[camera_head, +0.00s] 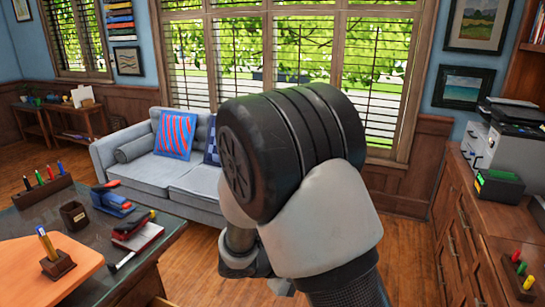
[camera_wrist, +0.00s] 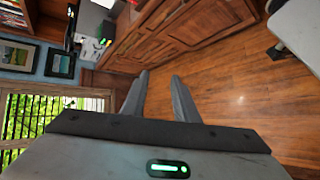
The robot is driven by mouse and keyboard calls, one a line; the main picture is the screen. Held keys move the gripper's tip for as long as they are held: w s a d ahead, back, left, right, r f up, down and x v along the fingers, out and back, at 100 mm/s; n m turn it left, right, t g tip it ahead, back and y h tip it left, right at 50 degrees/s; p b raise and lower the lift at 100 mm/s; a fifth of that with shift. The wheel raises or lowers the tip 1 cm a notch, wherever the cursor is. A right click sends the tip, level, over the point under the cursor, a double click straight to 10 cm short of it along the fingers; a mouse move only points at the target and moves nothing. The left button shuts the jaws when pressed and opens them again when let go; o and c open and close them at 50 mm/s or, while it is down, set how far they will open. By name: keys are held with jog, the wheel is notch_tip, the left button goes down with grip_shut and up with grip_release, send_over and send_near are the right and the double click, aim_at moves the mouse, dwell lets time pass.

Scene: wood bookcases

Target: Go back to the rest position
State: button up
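My gripper (camera_wrist: 160,98) shows in the wrist view with its two grey fingers apart. Nothing is between them, and the wooden floor and cabinet front show beyond. In the head view my own arm fills the middle, and the gripper itself is hidden behind it. The task names no object.
A dark desk (camera_head: 185,228) with pen holders and staplers stands at the left. A grey sofa (camera_head: 190,180) is under the windows. A wooden cabinet (camera_head: 480,235) with a printer (camera_head: 505,130) stands at the right. Floor (camera_head: 405,240) is clear between arm and cabinet.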

jog(key=s+d+r+m+g+y+p, duration=0.25)
jog(key=s+r, duration=0.25)
jog(key=r, duration=0.3)
jog(key=s+d+r+m+g+y+p, duration=0.1)
jog(key=s+d+r+m+y+p, duration=0.15)
jog(key=s+r, duration=0.35)
jog(key=s+a+r+m+t+y+p, duration=0.1)
jog(key=s+a+r+t+y+p, duration=0.1)
jog(key=r, duration=0.5)
jog(key=s+a+r+m+t+y+p, duration=0.1)
jog(key=s+a+r+t+y+p, duration=0.1)
jog(key=r, duration=0.6)
jog(key=s+y+p, duration=0.1)
jog(key=s+y, duration=0.1)
jog(key=s, duration=0.1)
jog(key=shift+a+r+m+t, duration=0.15)
jog(key=shift+r+m+t, duration=0.1)
jog(key=shift+m+t, duration=0.1)
